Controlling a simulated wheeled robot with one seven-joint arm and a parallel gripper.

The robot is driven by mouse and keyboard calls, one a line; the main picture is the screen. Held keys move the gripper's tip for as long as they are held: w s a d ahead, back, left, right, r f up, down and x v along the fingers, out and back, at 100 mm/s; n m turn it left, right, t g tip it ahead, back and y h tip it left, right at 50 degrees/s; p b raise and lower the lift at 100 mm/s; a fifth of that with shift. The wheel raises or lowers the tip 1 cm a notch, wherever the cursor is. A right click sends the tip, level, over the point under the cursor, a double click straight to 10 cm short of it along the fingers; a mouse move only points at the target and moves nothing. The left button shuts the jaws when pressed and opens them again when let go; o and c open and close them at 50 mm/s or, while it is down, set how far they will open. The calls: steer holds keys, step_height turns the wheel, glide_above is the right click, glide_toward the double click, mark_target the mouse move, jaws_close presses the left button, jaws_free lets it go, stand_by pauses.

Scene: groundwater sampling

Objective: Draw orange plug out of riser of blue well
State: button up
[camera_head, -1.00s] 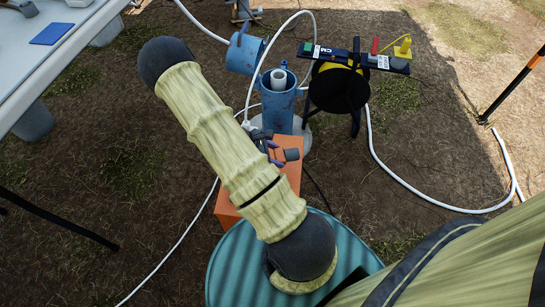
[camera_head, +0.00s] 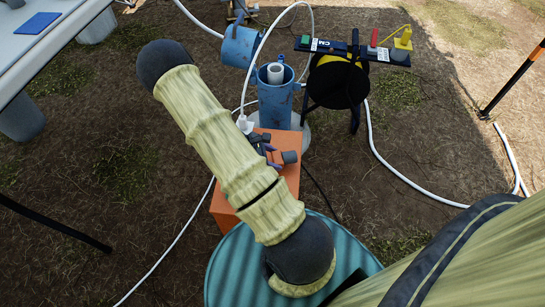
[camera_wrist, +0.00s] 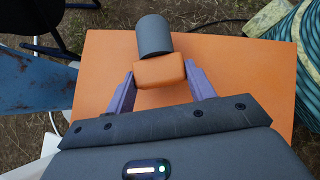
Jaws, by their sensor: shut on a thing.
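The blue well (camera_head: 276,103) stands upright beyond my arm in the head view, its lid (camera_head: 241,47) swung open to the left. A white riser (camera_head: 275,73) stands inside it with its top open and no plug visible in it. My gripper (camera_wrist: 160,80) has its purple fingers shut on the orange plug (camera_wrist: 159,72), one finger at each side. The plug's grey cylindrical part (camera_wrist: 154,36) points away from the wrist. In the head view the grey part (camera_head: 290,157) shows to the right of the fingers, in front of the well.
An orange box (camera_head: 224,207) lies below my gripper, and its top (camera_wrist: 235,70) fills much of the wrist view. A black reel stand (camera_head: 338,85) is right of the well. A white hose (camera_head: 400,178) crosses the ground. A white table (camera_head: 50,50) is at left.

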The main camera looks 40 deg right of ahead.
steer(key=shift+f+b, duration=0.65)
steer(key=shift+f, duration=0.35)
steer(key=shift+f, duration=0.1)
steer(key=o, duration=0.9)
steer(key=shift+o, duration=0.2)
steer(key=p+v, duration=0.8)
steer(key=v, duration=0.9)
steer(key=shift+a, duration=0.15)
steer(key=shift+r, duration=0.2)
